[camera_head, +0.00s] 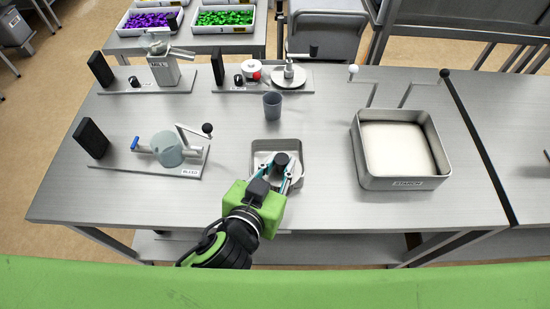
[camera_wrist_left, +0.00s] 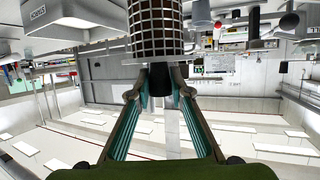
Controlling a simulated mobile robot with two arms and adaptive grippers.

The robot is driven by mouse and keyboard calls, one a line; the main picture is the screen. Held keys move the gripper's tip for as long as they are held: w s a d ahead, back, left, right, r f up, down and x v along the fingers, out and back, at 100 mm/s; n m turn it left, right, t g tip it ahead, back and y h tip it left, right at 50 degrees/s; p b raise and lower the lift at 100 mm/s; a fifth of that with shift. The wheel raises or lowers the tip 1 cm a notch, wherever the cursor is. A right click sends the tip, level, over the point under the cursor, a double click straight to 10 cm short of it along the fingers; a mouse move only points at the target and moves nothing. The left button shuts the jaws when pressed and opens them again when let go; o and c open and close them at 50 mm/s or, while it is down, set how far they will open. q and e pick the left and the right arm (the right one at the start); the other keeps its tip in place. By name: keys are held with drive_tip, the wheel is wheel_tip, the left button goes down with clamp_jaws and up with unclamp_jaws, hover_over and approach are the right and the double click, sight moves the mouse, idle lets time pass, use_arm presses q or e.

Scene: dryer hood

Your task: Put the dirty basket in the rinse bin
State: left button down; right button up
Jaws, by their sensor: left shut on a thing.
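A metal bin (camera_head: 300,148) with an open top stands near the front middle of the table; I see no readable label on it. My left gripper (camera_head: 281,166) reaches over this bin from the front. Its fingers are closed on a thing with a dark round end. In the left wrist view, a dark gridded basket (camera_wrist_left: 156,22) with a pale rim shows just past the fingertips (camera_wrist_left: 160,88). I take it for the held thing. I cannot tell whether it touches the bin. My right gripper is not in view.
A larger bin (camera_head: 365,178) labelled starch, with white contents, stands to the right. A grey cup (camera_head: 272,105) stands behind the metal bin. A blend device (camera_head: 168,150) and a mill (camera_head: 160,70) are on the left. The front right of the table is clear.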

use_arm(q)
drive_tip(key=w+a+f+b, duration=0.1)
drive_tip(key=w+f+b, duration=1)
drive_tip(key=w+f, duration=0.1)
drive_tip(key=shift+w, duration=0.3)
drive_tip(key=shift+f, duration=0.1)
drive_tip(key=shift+f+b, duration=0.1)
drive_tip(key=shift+b, duration=0.2)
drive_tip(key=shift+f, duration=0.1)
drive_tip(key=c, duration=1.8)
unclamp_jaws()
drive_tip(key=shift+c, duration=0.2)
